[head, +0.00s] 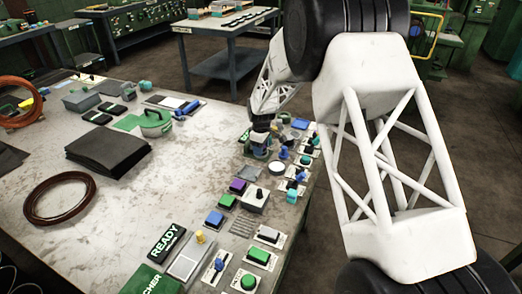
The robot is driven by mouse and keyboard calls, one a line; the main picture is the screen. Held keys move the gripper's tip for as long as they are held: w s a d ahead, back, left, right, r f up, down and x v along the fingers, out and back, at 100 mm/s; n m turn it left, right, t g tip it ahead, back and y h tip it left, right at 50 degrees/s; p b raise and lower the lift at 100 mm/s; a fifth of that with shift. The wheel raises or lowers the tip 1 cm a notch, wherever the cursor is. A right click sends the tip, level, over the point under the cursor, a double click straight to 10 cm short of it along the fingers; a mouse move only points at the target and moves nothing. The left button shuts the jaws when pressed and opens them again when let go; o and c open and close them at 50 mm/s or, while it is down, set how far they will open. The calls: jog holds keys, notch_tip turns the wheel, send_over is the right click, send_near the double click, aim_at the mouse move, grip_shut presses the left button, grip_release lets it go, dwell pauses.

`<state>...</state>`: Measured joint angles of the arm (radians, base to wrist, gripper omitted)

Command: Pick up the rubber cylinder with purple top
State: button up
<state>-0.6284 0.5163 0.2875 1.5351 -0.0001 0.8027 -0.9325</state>
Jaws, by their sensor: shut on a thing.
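My gripper (261,138) is small in the head view, low over the right part of the worktable among small parts. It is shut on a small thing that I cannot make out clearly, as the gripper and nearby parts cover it. A small block with a purple top (238,186) sits on the table below and left of my gripper, apart from it. I cannot tell whether it is a cylinder. No other purple top shows clearly.
The worktable (110,185) has a crowded right edge: blue buttons (214,219), a grey box with a black knob (256,198), green buttons (259,255). A black pad stack (108,150) and a brown ring (62,198) lie left. The table middle is clear.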

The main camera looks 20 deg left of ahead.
jog(key=shift+c, duration=0.3)
jog(key=shift+r, duration=0.1)
jog(key=shift+r, duration=0.7)
notch_tip(320, 180, up, 2)
jog(key=shift+r, duration=0.15)
jog(key=s+d, duration=0.3)
jog(key=s, duration=0.1)
jog(key=s+d, duration=0.3)
jog(key=s, duration=0.1)
jog(key=s+d+r, duration=0.1)
jog(key=s+d, duration=0.2)
jog(key=s, duration=0.2)
jog(key=shift+d, duration=0.15)
jog(key=shift+w+r, duration=0.1)
